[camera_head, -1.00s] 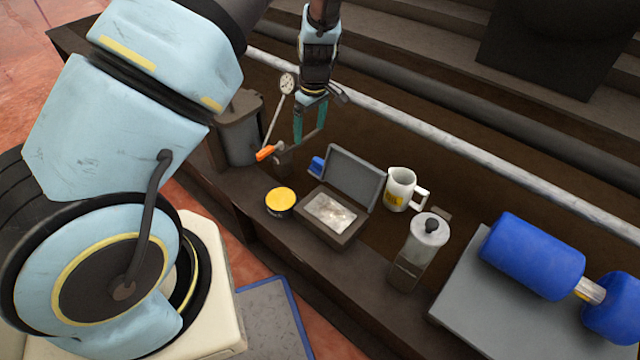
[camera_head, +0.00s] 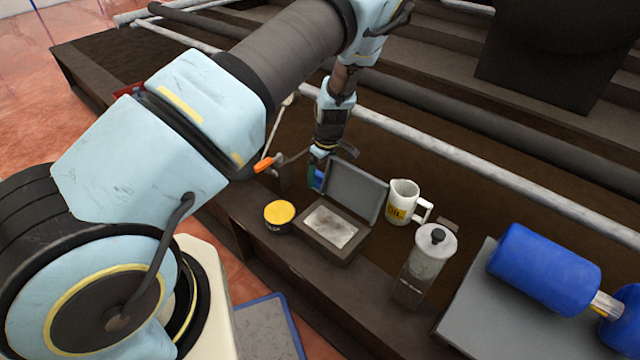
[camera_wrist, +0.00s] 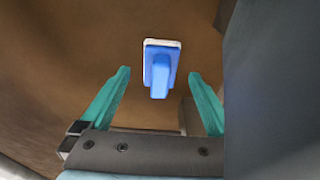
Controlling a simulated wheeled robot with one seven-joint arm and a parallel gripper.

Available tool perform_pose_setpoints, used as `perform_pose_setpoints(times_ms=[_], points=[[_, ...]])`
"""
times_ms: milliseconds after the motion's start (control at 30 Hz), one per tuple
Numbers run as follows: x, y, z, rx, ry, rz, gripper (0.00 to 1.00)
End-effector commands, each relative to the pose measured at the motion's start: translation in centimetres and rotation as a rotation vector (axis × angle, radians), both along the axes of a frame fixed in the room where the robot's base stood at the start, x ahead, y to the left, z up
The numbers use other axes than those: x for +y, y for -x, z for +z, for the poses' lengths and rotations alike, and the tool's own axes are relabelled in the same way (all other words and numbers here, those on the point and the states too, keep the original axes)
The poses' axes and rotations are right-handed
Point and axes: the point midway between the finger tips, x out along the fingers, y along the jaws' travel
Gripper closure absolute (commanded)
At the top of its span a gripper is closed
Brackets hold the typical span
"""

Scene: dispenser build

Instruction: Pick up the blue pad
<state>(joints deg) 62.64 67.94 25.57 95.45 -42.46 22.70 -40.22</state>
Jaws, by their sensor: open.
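The blue pad (camera_wrist: 161,68) shows in the wrist view as a blue block with a raised grip and a pale edge. It lies ahead of my gripper (camera_wrist: 163,88), between the lines of the two teal fingers, which are spread apart and empty. In the head view a bit of the blue pad (camera_head: 317,178) shows beside the open box's raised lid, partly hidden by my gripper (camera_head: 316,165). My gripper is directly over the pad there. I cannot tell whether a finger touches it.
The raised lid (camera_head: 355,188) of the grey box (camera_head: 331,227) stands close to the right of my gripper. A yellow-topped tin (camera_head: 279,214), an orange-handled tool (camera_head: 264,164), a white mug (camera_head: 403,201) and a glass-topped grinder (camera_head: 431,253) stand nearby. A blue roller (camera_head: 545,270) lies at right.

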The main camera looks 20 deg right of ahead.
Motion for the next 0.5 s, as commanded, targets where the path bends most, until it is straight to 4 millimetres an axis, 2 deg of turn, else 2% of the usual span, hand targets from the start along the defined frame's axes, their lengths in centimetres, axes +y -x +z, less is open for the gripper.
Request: perform_pose_setpoints(times_ms=[33,100,333,367,500], points=[[0.19,-0.12,-1.07,0.001,-0.003,0.001,0.05],[0.2,-0.24,-1.75,0.0,-0.001,0.001,0.05],[0.17,-0.3,-1.99,0.0,0.0,0.0,0.05],[0.17,-0.29,-1.99,0.0,0.0,0.0,0.06],[0.17,-0.29,-1.98,0.0,0.0,0.0,0.22]])
